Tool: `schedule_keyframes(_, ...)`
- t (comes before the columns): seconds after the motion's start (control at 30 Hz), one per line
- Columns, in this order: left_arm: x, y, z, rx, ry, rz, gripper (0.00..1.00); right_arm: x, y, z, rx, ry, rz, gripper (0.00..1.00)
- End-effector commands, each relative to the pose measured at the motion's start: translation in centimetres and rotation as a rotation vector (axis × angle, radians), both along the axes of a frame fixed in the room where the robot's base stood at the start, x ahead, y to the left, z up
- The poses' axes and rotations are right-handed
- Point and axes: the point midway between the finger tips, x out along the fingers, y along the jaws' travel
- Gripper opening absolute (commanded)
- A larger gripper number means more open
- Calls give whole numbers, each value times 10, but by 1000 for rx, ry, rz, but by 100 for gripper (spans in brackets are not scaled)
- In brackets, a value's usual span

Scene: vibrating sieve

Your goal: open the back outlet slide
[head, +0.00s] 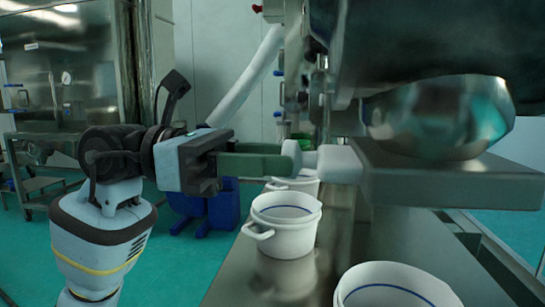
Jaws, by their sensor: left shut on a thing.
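My left gripper (290,158) reaches in from the left with its green-tinted fingers at the pale handle (338,163) of an outlet slide. It is shut on that handle. The handle joins the left side of a flat grey slide housing (450,187) under a rounded, shiny metal outlet (440,118). Whether this is the back slide, and how far the plate is out, I cannot tell. My right gripper is not in view.
A white pot (285,240) stands on the metal bench (270,285) below the gripper. Another white pot (395,292) is at the front, and one is partly hidden behind. A blue bin (222,205) stands on the green floor (180,270). A steel cabinet (75,75) is at left.

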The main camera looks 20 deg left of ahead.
Motion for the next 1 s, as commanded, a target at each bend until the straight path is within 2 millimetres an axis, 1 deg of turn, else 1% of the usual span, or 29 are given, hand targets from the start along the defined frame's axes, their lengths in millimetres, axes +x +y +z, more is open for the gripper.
schedule_keyframes(0.2, -9, 34, -1, 4, 2, 5, 0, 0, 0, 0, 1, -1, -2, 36)
schedule_keyframes(0.3, -12, 46, -1, 3, 3, 5, 0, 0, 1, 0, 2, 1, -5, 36)
schedule_keyframes(0.43, -15, 52, -1, 2, 1, 2, 0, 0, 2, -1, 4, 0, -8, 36)
schedule_keyframes(0.7, -15, 52, 0, 2, 0, 0, 0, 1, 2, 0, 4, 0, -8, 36)
schedule_keyframes(0.73, -15, 52, 0, 2, 0, 0, 42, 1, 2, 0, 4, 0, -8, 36)
schedule_keyframes(0.87, -15, 52, 0, 1, -1, 0, 59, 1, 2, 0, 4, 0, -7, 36)
schedule_keyframes(1.0, -15, 52, 0, 1, -1, 0, 60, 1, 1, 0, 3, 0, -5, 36)
